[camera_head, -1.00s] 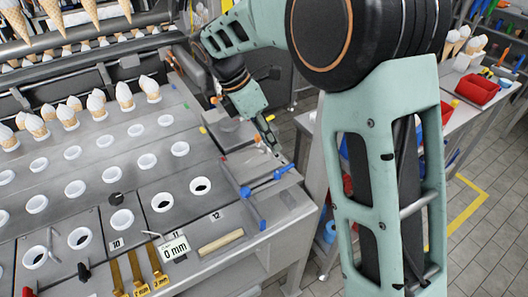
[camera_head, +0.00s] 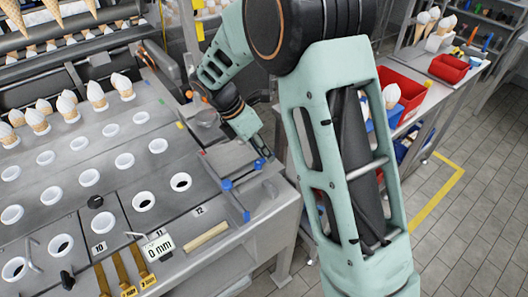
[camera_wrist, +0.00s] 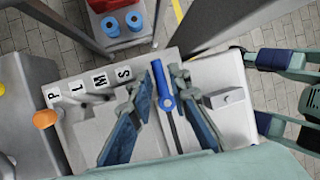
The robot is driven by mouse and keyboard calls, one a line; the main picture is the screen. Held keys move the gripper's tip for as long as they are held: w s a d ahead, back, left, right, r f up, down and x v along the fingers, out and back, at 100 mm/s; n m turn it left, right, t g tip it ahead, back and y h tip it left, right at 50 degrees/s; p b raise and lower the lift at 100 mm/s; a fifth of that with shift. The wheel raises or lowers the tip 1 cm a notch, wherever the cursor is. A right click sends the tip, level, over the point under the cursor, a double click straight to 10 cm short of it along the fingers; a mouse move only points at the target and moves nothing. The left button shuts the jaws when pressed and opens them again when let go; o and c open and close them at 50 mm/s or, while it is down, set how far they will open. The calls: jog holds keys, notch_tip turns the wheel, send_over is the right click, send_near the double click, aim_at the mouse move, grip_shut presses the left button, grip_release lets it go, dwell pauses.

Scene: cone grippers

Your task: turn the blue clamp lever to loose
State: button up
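The blue clamp lever (camera_wrist: 165,102) shows in the wrist view as a narrow blue handle with a round hub, on a light grey metal surface. In the head view its blue part (camera_head: 260,163) is at the machine's right corner, partly hidden by my gripper. My gripper (camera_wrist: 157,78) is open, with one finger on each side of the lever. Whether either finger touches it is unclear. In the head view my gripper (camera_head: 261,149) reaches down to that corner.
Letter tags (camera_wrist: 100,80) and an orange knob (camera_wrist: 45,118) lie left of the lever in the wrist view. More blue parts (camera_head: 246,215) sit on the machine's right edge. White cups and cones (camera_head: 97,97) fill the left. A side table with red bins (camera_head: 400,92) stands right.

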jog(key=shift+c, duration=0.5)
grip_shut()
jog(key=shift+m, duration=0.3)
jog(key=m, duration=0.1)
jog(key=m+g+p, duration=0.1)
jog(key=m+p, duration=0.1)
jog(key=shift+s+d+r+m+g, duration=0.1)
jog(key=shift+s+d+m+g, duration=0.2)
jog(key=shift+s+g, duration=0.1)
jog(key=m+g, duration=0.1)
jog(key=m, duration=0.1)
jog(key=m+y+p, duration=0.1)
jog(key=m, duration=0.1)
jog(key=shift+s+g, duration=0.4)
jog(key=m, duration=0.2)
jog(key=m+g+y+p, duration=0.1)
jog(key=m, duration=0.1)
jog(key=shift+s, duration=0.4)
jog(key=shift+s+a+m+g+y, duration=0.2)
jog(key=shift+m+y, duration=0.3)
jog(key=shift+m, duration=0.7)
jog(key=shift+s+a+m+g+y, duration=0.15)
jog(key=shift+m+y, duration=0.35)
jog(key=shift+m, duration=0.7)
jog(key=shift+s, duration=0.1)
